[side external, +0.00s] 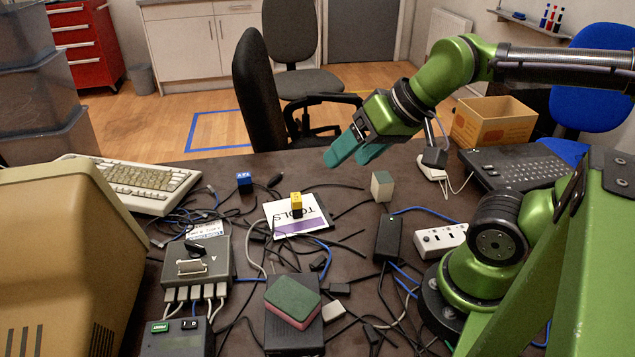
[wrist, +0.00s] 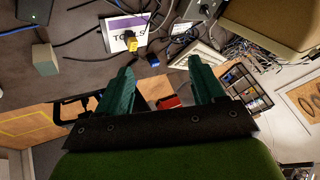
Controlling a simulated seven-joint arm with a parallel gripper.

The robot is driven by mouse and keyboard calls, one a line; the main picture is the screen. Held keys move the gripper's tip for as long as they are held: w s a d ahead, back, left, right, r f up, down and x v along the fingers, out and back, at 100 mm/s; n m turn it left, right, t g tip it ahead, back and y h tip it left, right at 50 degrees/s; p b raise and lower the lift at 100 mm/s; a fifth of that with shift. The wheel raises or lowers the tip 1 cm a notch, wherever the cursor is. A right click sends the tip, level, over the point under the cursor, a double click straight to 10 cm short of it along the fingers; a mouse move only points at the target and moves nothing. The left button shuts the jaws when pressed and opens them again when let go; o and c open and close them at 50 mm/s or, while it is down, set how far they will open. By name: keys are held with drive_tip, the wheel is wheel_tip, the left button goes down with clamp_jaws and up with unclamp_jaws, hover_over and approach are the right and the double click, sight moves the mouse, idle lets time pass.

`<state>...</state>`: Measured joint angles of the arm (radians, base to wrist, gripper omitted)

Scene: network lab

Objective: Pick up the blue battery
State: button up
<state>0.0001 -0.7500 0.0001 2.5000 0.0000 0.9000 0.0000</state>
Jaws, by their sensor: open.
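The small blue battery (side external: 244,181) stands on the dark table, left of the yellow block and beside black cables. It also shows in the wrist view (wrist: 152,60), between and beyond my fingertips. My gripper (side external: 355,158) is open and empty, in the air above the table's far edge, to the right of the battery and well apart from it. In the wrist view its two green fingers (wrist: 165,78) stand wide apart with nothing between them.
A yellow block (side external: 296,203) sits on the white TOOLS card (side external: 310,223). Cables lie loosely around the battery. A keyboard (side external: 143,182) is to its left, a pale block (side external: 382,186) to its right. A black chair (side external: 262,95) stands beyond the table's far edge.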

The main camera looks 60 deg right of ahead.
drive_tip(key=m+g+h, duration=0.4)
drive_tip(key=h, duration=0.1)
approach(244, 175)
drive_tip(key=x, duration=0.6)
drive_tip(key=shift+w+f, duration=0.2)
drive_tip(key=shift+f, duration=0.2)
drive_tip(key=x, duration=0.5)
drive_tip(key=shift+d, duration=0.1)
drive_tip(key=c, duration=1.1)
